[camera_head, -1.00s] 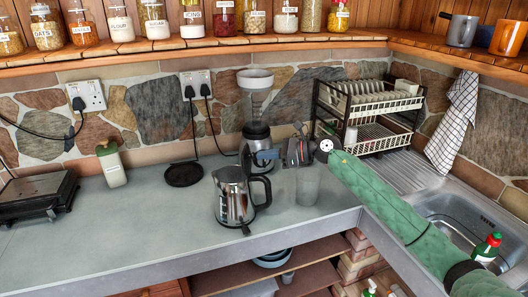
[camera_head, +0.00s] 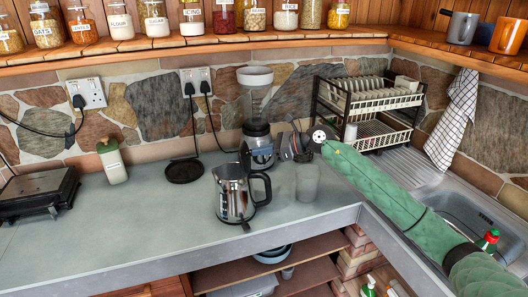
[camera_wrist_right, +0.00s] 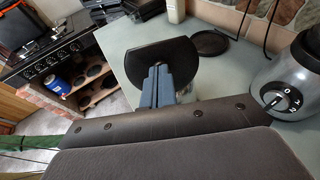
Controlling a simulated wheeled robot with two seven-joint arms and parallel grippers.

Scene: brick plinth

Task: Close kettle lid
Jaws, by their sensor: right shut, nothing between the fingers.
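The kettle (camera_head: 234,198) is a steel jug with a black handle and stands upright on the counter. Its dark lid (camera_head: 245,158) is open and stands up at the back of the rim. In the right wrist view the lid (camera_wrist_right: 163,60) is a dark rounded disc just beyond the fingertips. My right gripper (camera_head: 283,150) is shut and empty, to the right of the lid. Its blue fingers (camera_wrist_right: 157,72) overlap the lid's lower edge in the wrist view; I cannot tell whether they touch. My left gripper is not in view.
A blender (camera_head: 259,145) stands behind the kettle and a clear glass (camera_head: 307,183) to its right. A black round base (camera_head: 184,171) lies behind left. A dish rack (camera_head: 368,110) is at the back right.

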